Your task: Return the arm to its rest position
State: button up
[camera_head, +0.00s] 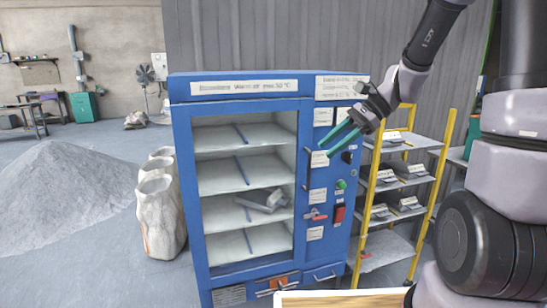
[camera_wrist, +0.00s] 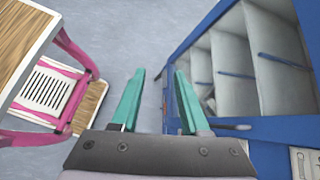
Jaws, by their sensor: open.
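My gripper (camera_head: 338,140) has two green fingers and hangs in front of the right-hand control panel of a blue cabinet (camera_head: 186,190) in the head view. The fingers are apart with nothing between them. In the wrist view my gripper (camera_wrist: 157,85) is open above the grey floor, with the cabinet (camera_wrist: 245,62) on the right. My arm reaches in from the upper right of the head view. I cannot tell whether the fingers touch the panel.
A grey object (camera_head: 265,200) lies on a cabinet shelf. A yellow rack (camera_head: 366,212) stands right of the cabinet. White sacks (camera_head: 160,215) and a powder heap (camera_head: 60,195) are to the left. A pink-framed item (camera_wrist: 72,85) and a wooden top (camera_wrist: 18,40) are left of my gripper.

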jog(key=s+d+r+n+t+h, duration=0.7)
jog(key=s+d+r+n, duration=0.2)
jog(key=s+r, duration=0.3)
jog(key=shift+s+d+r+n+h, duration=0.3)
jog(key=shift+d+r+n, duration=0.1)
jog(key=shift+d, duration=0.1)
